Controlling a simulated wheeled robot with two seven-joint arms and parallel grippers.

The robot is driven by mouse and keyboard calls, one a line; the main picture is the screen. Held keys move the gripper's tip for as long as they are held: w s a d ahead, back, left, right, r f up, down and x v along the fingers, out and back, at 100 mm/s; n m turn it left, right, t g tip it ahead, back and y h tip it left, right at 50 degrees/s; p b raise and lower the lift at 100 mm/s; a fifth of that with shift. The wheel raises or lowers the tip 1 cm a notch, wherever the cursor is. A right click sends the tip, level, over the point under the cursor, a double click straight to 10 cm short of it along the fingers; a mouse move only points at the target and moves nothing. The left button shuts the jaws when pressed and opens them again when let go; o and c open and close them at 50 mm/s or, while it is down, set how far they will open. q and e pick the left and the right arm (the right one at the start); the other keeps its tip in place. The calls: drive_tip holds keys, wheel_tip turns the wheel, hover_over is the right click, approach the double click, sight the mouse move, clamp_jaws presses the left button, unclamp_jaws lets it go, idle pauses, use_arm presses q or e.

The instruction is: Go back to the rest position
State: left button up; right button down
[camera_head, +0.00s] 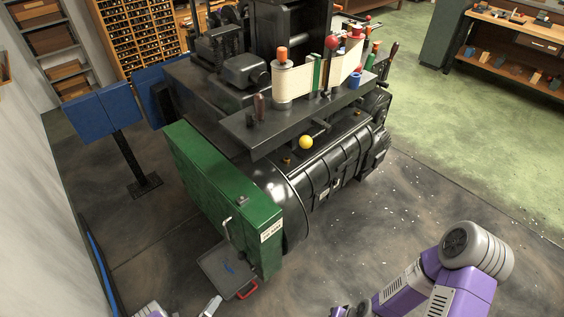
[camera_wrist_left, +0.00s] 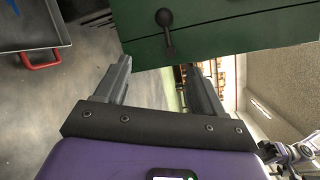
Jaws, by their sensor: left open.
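My left gripper (camera_head: 210,306) shows only in part at the bottom edge of the head view. In the left wrist view its two dark fingers (camera_wrist_left: 157,68) stand apart with nothing between them. Beyond them is the green cabinet (camera_head: 214,185) with a dark lever handle (camera_wrist_left: 166,30); the fingers look close to its lower edge, and I cannot tell whether they touch it. My right arm (camera_head: 440,280) is bent at the lower right. Dark parts at its lower end are cut off by the frame, so its jaw state is unclear.
The black type caster (camera_head: 320,165) fills the middle. A grey tray with a red handle (camera_head: 246,290) sits low beside the green cabinet. A blue box on a post (camera_head: 105,108) stands left, shelves behind. Floor to the right is open, with small scraps.

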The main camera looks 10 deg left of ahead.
use_arm(q)
drive_tip(key=w+d+r+n+g+y+p, duration=0.1)
drive_tip(key=w+d+r+n+g+y, duration=0.15)
drive_tip(key=w+n, duration=0.45)
drive_tip(key=w+d+r+n+g+y+p, duration=0.1)
drive_tip(key=w+d+r+n+g, duration=0.1)
drive_tip(key=w+r+n+g, duration=0.35)
drive_tip(key=s+d+r+n+g+h+p, duration=0.1)
drive_tip(key=s+d+r+n+g, duration=0.3)
drive_tip(key=s+d+r+n, duration=0.3)
drive_tip(key=s+d+r+n+g+h, duration=0.1)
drive_tip(key=s+d+r+n+g, duration=0.2)
drive_tip(key=s+d+r+n, duration=0.5)
drive_tip(key=d+n, duration=0.1)
drive_tip(key=d, duration=0.3)
drive_tip(key=shift+d+r+n+g+h+p, duration=0.15)
drive_tip(key=shift+d+n+g+h+p, duration=0.05)
drive_tip(key=shift+n+g+h+p, duration=0.2)
use_arm(e)
drive_tip(key=r, duration=0.3)
drive_tip(key=shift+w+r, duration=0.3)
drive_tip(key=shift+w, duration=0.1)
idle(0.4)
